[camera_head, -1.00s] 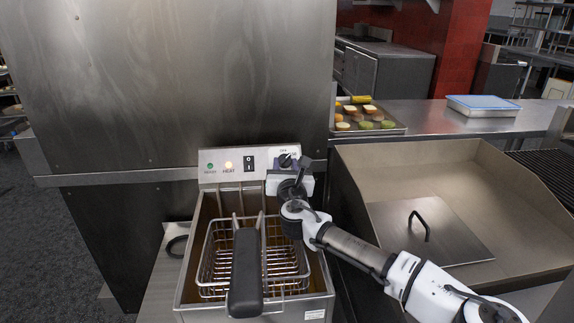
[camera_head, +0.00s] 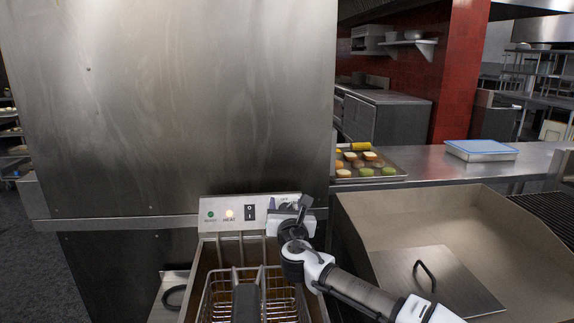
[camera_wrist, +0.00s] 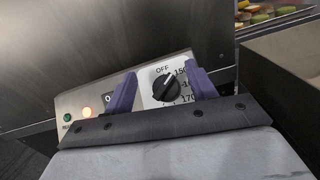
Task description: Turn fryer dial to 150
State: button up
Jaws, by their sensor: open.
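The fryer's control panel (camera_head: 222,211) is a pale metal strip with a green light, a lit orange heat light (camera_head: 229,214) and a black rocker switch (camera_head: 250,212). The black fryer dial (camera_wrist: 167,87) sits at the panel's right end and shows in the wrist view. Its scale reads OFF at the top, with 150 and 170 on the right. The dial's white pointer mark is near the top, slightly right. My gripper (camera_wrist: 163,92) is open, with one finger on each side of the dial. Whether the fingers touch it I cannot tell. In the head view my gripper (camera_head: 294,211) mostly hides the dial.
The fryer basket (camera_head: 221,297) with its dark handle is below the panel. A griddle (camera_head: 400,210) with raised walls lies to the right. A tray of food (camera_head: 400,175) and a blue-lidded container (camera_head: 481,150) are on the counter behind. A tall steel wall rises behind the fryer.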

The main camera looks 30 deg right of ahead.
notch_tip(320, 180, up, 18)
jog(key=shift+f+b, duration=0.25)
jog(key=shift+b, duration=0.05)
dwell(0.4)
